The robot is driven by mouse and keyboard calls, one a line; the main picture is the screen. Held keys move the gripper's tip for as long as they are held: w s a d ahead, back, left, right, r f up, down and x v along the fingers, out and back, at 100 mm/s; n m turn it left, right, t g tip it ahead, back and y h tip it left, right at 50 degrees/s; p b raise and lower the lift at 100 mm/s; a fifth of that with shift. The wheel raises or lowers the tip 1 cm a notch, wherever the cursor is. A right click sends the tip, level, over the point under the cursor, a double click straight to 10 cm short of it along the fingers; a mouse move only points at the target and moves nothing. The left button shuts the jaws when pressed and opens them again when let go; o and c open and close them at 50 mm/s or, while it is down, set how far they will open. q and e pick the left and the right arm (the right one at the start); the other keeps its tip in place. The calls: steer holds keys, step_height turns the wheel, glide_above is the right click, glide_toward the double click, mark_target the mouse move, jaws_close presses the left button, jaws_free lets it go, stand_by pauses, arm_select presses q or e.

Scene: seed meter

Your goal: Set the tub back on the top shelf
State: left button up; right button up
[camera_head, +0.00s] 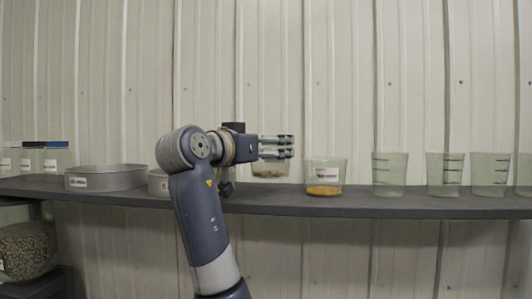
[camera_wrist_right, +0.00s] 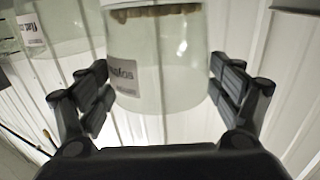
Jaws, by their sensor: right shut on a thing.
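My right gripper (camera_head: 277,146) is shut on a clear tub (camera_head: 270,169) with a thin layer of brownish contents at its bottom. The fingers cover its upper part in the head view. The tub's bottom appears a little above the top shelf (camera_head: 390,206), near the wall. In the right wrist view the tub (camera_wrist_right: 160,75) sits between the two fingers of the gripper (camera_wrist_right: 160,90); its label shows and its contents are at the picture's top. My left gripper is not in view.
A labelled tub with orange contents (camera_head: 325,173) stands just right of the held tub. Several empty clear beakers (camera_head: 390,174) stand further right. Grey round pans (camera_head: 105,178) and lidded jars (camera_head: 50,160) stand at left. A seed-filled container (camera_head: 28,250) sits below. Shelf is bare between orange tub and beakers.

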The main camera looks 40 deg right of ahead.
mark_target(259, 164)
steer(key=shift+w+d, duration=0.1)
steer(key=shift+w, duration=0.05)
steer(key=shift+f, duration=0.3)
step_height(259, 164, down, 2)
steer(key=shift+p, duration=0.7)
steer(key=shift+f, duration=0.7)
steer(key=o, duration=0.9)
steer(key=shift+o, duration=0.2)
